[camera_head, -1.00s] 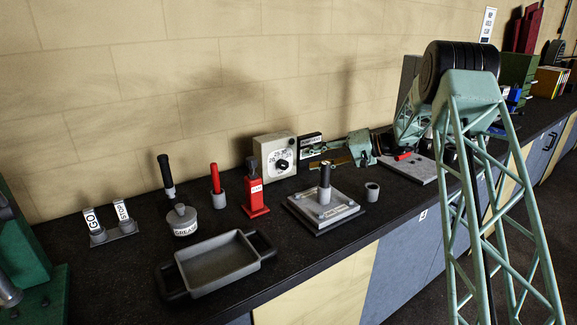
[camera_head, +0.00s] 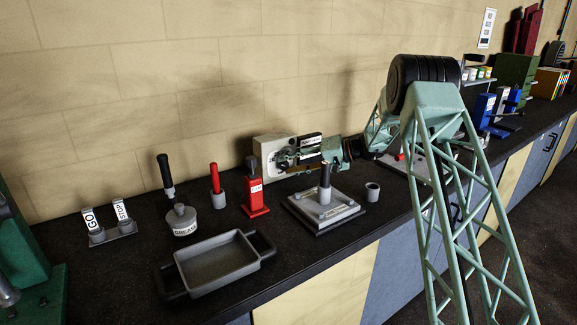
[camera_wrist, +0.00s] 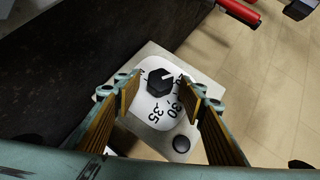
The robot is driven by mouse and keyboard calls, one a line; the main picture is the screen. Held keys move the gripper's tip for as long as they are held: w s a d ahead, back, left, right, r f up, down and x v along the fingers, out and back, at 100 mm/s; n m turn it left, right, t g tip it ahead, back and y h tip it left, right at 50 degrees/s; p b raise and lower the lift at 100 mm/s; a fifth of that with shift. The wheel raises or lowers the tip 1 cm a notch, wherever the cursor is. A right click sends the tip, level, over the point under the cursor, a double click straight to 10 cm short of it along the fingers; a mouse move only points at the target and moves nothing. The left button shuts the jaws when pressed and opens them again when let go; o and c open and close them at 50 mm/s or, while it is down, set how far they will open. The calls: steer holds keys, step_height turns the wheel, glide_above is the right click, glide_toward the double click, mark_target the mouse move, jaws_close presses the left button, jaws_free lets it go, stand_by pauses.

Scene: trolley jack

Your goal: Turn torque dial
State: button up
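The torque dial is a black knob (camera_wrist: 160,83) on a white numbered face (camera_wrist: 150,108), with 30 and 35 readable. It is set in a pale box (camera_head: 262,149) against the wall, where my gripper hides most of the face in the head view. My gripper (camera_wrist: 165,90) is open, with one finger on each side of the knob. Gaps show between both fingers and the knob. In the head view my gripper (camera_head: 285,159) is right in front of the box. A small black round button (camera_wrist: 181,144) sits on the box's face.
A red jack-like tool (camera_head: 254,193) stands close to the box. A plate with an upright post (camera_head: 325,190) and a small grey cup (camera_head: 372,192) lie in front of my arm. A grey tray (camera_head: 218,262), a grease pot (camera_head: 182,220) and GO/STOP pedals (camera_head: 108,225) are at the left.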

steer(key=shift+c, duration=0.4)
steer(key=c, duration=0.8)
steer(key=shift+f+b, duration=0.15)
steer(key=shift+b, duration=0.2)
steer(key=shift+f+m+y+b, duration=0.3)
steer(key=shift+m+y+b, duration=0.65)
steer(key=shift+y, duration=0.25)
steer(key=shift+r+m+y+b, duration=0.1)
steer(key=shift+m+y+b, duration=0.3)
steer(key=shift+y, duration=0.1)
steer(key=o, duration=0.9)
